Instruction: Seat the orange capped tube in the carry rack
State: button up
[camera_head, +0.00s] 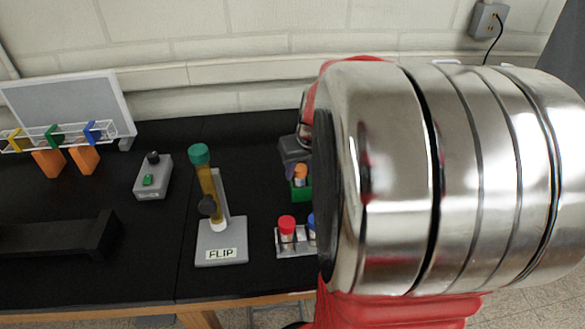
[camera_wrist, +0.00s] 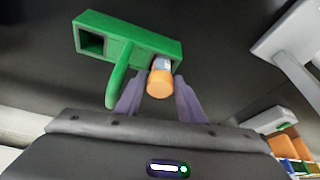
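The orange capped tube (camera_wrist: 160,80) stands at one end of the green carry rack (camera_wrist: 125,38) in the wrist view, and its lower part is hidden in the rack. The rack has an arched handle and an empty square opening at its other end. My gripper (camera_wrist: 160,88) has one finger on each side of the tube at the cap and appears shut on it. In the head view the orange cap (camera_head: 300,171) shows above the green rack (camera_head: 301,192), just left of my arm, which hides part of that area.
A grey stand labelled FLIP (camera_head: 221,244) holds a green-capped tube (camera_head: 205,180). A small grey rack (camera_head: 293,249) with red and blue caps stands in front of the green rack. A grey box with a green button (camera_head: 153,177) and a clear rack (camera_head: 60,138) are at left.

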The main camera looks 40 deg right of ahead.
jog(key=v, duration=1.2)
jog(key=shift+r, duration=0.1)
jog(key=s+a+f+n, duration=0.2)
jog(key=s+a, duration=0.1)
jog(key=a, duration=1)
jog(key=s+a+f+n+t+y, duration=0.1)
jog(key=s+a+f+n, duration=0.1)
jog(key=a, duration=1.1)
jog(key=shift+s+a+y, duration=0.3)
jog(key=shift+s+a, duration=0.05)
jog(key=shift+s, duration=0.2)
jog(key=shift+f, duration=0.15)
jog(key=shift+c, duration=0.5)
jog(key=shift+s, duration=0.1)
